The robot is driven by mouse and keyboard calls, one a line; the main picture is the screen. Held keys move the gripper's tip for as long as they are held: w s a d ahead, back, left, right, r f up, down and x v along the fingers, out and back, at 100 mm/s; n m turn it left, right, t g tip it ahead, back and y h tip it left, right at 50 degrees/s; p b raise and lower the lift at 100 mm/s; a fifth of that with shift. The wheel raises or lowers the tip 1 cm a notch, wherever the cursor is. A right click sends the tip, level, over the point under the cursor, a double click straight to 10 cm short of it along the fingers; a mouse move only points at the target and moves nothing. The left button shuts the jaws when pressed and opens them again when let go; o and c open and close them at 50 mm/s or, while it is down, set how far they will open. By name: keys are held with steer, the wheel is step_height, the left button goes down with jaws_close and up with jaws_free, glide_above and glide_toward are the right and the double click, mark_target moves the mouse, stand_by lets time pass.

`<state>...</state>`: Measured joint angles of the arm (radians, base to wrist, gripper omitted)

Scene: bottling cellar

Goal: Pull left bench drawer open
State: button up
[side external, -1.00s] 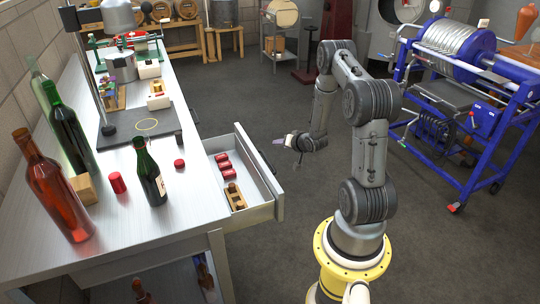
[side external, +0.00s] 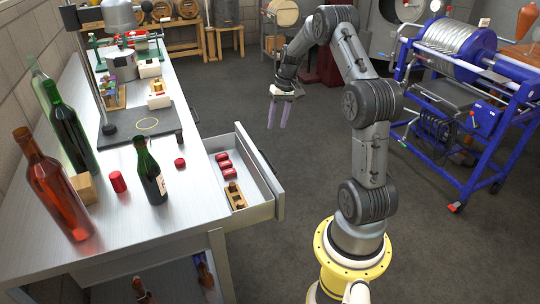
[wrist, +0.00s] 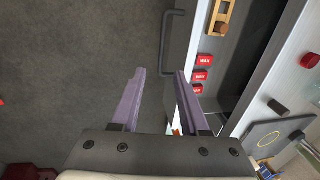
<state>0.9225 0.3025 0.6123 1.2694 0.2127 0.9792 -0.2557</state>
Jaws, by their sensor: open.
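A drawer (side external: 266,213) of the steel bench stands pulled out, with several small red items and a wooden rack inside. Its dark bar handle (wrist: 167,42) shows in the wrist view at upper middle, on the outer side of the drawer front. In the side view the handle is mostly hidden behind the front. My gripper (side external: 277,127) is open and empty, above the floor beyond the drawer, its pale purple fingers pointing down. In the wrist view the open fingers (wrist: 160,72) appear below the handle, with nothing between them. The gripper appears apart from the handle.
The bench top (side external: 150,225) holds a green bottle (side external: 150,172), a red-brown bottle (side external: 52,185), a wooden block (side external: 84,188) and a dark plate (side external: 165,135). A blue-framed machine (side external: 470,100) stands at right.

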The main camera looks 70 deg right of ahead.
steer(key=f, duration=0.4)
steer(key=w+a+f, duration=0.1)
steer(key=f, duration=0.3)
steer(key=w+a+f, duration=0.1)
steer(key=f, duration=0.4)
steer(key=shift+a+f, duration=0.1)
steer(key=shift+a, duration=0.05)
steer(key=shift+s, duration=0.1)
jaws_close()
stand_by(1.0)
